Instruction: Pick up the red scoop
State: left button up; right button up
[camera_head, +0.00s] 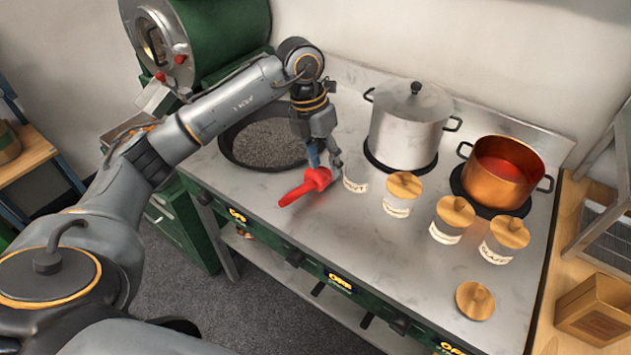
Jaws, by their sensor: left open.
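The red scoop (306,187) lies on the steel counter of the stove, in front of the dark pan. One end points to the lower left and its upper right end is under my left gripper. My left gripper (325,163) points down at that upper right end, with its fingers open. The fingers overlap the scoop's end in the picture, and I cannot tell whether they touch it. My right gripper is not in view.
A dark pan (262,164) of grey grains stands behind. A glass jar (355,183) without a lid is close right of my gripper. Several wood-lidded jars, a steel pot (405,130) and a copper pot (497,180) stand right. A loose lid (475,300) lies at front right.

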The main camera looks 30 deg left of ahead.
pick_arm(q)
jog(key=a+r+n+y, duration=0.1)
jog(key=a+r+y, duration=0.1)
jog(key=a, duration=0.4)
jog(key=p, duration=0.2)
send_over(300, 188)
jog(key=shift+g, duration=0.3)
jog(key=f, duration=0.8)
jog(key=shift+s+d+f, duration=0.1)
jog(key=shift+s+f, duration=0.1)
jog(key=shift+f, duration=0.65)
notch_tip(300, 188, down, 4)
jog(key=shift+w+r+p, duration=0.1)
jog(key=shift+r+p, duration=0.1)
jog(key=shift+p, duration=0.75)
jog(key=shift+f, duration=0.4)
jog(key=shift+c, duration=0.4)
grip_shut()
